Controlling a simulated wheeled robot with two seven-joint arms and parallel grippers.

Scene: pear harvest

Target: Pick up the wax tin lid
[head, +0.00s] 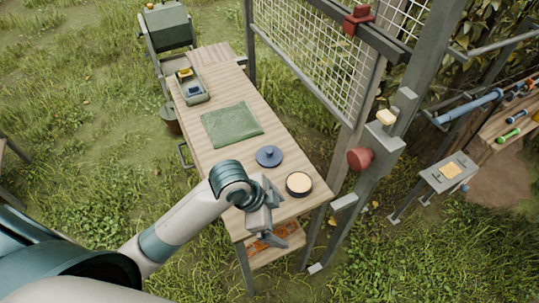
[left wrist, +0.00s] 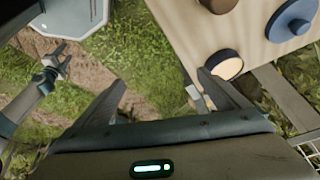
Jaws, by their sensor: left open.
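The wax tin lid (head: 269,156), a blue disc with a small knob, lies on the wooden table beside the round tin (head: 299,184), which is dark with a cream top. In the left wrist view, the lid (left wrist: 290,20) is at the top right and the tin (left wrist: 224,64) is near one fingertip. My left gripper (head: 274,238) is at the table's near end, short of the tin and lid. Its fingers (left wrist: 161,86) are spread with nothing between them. My right gripper (left wrist: 60,60) shows small at the left of the left wrist view, its fingers apart and empty.
A green cloth (head: 231,124) lies mid-table, with a tray (head: 194,92) of small things behind it. A lower shelf (head: 275,252) is under the near end.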

